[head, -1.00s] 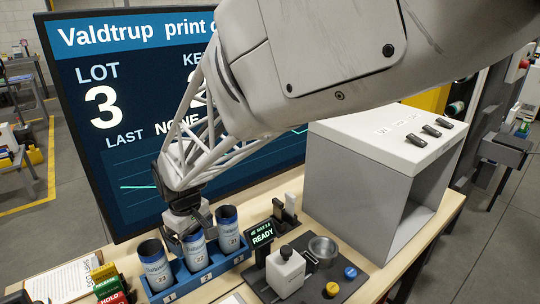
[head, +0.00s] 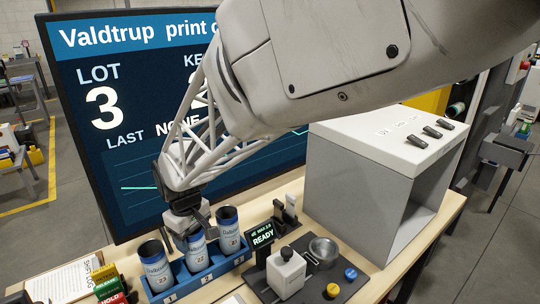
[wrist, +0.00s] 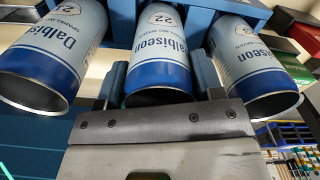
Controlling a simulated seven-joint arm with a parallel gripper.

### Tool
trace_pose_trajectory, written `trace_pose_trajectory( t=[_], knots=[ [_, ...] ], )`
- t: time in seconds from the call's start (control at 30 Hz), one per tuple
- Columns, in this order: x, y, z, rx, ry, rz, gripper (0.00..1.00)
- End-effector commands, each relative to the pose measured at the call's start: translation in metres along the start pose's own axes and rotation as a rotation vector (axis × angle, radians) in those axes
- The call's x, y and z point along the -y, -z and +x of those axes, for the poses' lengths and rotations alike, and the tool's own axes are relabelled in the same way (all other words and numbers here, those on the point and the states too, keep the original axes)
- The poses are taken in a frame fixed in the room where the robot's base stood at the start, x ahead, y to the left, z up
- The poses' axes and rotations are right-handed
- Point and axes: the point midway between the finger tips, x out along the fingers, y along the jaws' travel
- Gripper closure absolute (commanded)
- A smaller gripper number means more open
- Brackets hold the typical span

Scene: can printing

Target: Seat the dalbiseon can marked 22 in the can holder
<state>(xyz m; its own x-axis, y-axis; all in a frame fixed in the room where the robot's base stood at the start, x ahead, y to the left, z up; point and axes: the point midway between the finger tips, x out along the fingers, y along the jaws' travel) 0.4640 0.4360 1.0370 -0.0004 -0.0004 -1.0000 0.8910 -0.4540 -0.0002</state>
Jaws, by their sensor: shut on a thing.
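Three blue-and-white Dalbiseon cans stand in a blue rack (head: 207,276) with numbered slots. The can marked 22 (head: 197,257) is in the middle. The can marked 23 (head: 157,268) is on its left and the can marked 21 (head: 229,236) on its right. My gripper (head: 190,236) is at the upper part of can 22. In the wrist view its fingers (wrist: 160,82) are on both sides of can 22 (wrist: 158,60), shut on it. A round metal cup (head: 323,248), which looks like the can holder, is empty on a dark plate to the right.
A small READY display (head: 262,237) and a white block with a dark knob (head: 286,272) stand between rack and cup. Yellow and blue buttons (head: 351,274) are in front of the cup. A large open grey box (head: 360,185) stands behind.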

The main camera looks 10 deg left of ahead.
Motion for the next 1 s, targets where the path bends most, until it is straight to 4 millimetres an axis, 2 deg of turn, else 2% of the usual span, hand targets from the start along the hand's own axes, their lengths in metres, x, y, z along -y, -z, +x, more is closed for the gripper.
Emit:
trace_pose_trajectory(
  t=[0.27,0.7,1.0],
  knots=[
    [0.000,0.000,-0.024,-0.002,-0.001,0.000,0.72],
    [0.000,0.000,-0.085,-0.001,0.000,0.000,0.72],
    [0.000,0.000,-0.099,0.000,0.000,0.000,0.72]
  ],
)
